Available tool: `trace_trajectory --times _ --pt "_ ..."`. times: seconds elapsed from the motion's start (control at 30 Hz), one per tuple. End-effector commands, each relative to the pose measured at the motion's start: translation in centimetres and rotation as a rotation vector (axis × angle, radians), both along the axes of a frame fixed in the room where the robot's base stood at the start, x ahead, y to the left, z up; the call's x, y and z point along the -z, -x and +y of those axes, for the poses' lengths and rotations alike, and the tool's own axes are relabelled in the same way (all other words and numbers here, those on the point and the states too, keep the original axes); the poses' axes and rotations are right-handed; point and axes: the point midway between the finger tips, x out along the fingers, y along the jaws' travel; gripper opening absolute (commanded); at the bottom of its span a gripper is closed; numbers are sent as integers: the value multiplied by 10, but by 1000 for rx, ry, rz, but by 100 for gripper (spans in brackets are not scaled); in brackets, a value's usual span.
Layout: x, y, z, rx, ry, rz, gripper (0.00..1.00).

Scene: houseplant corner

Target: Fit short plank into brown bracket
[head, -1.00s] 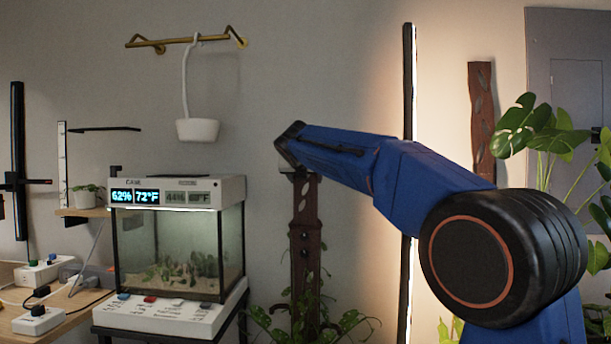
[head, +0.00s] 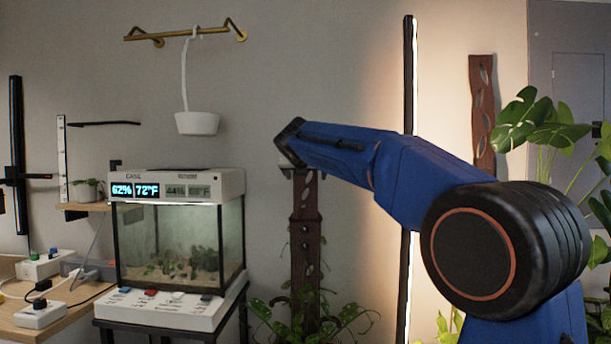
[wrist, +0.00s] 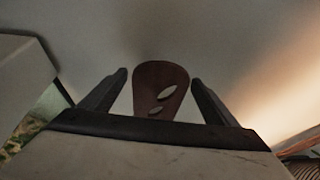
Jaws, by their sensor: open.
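A dark brown upright wooden piece (head: 306,200) stands against the wall below my gripper (head: 300,172) in the head view. Its lower part, with bolt heads, looks like the brown bracket (head: 305,240); I cannot tell exactly where plank and bracket meet. In the wrist view, a rounded brown end with leaf-shaped cutouts (wrist: 161,85), which looks like the short plank, shows between the two dark fingers of my gripper (wrist: 159,78). The fingers are apart, with a gap on each side of the wood. The plank's lower end is hidden in the wrist view.
A terrarium (head: 180,250) stands left of the bracket. A white hanging pot (head: 197,123) is above it. A longer brown board with cutouts (head: 482,115) is on the wall at right, beyond a lit vertical bar (head: 409,80). Leaves (head: 345,325) surround the bracket's foot.

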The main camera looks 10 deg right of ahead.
Motion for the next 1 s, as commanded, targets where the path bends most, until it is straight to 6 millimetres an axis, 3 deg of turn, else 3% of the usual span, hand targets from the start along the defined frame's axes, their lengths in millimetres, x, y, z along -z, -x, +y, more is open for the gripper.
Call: trace_trajectory --times 0.23,0.8,1.0 --pt "-9 20 7 -2 0 -1 82" --pt "-52 118 39 -2 0 -1 82" --pt "-62 142 47 -2 0 -1 82"
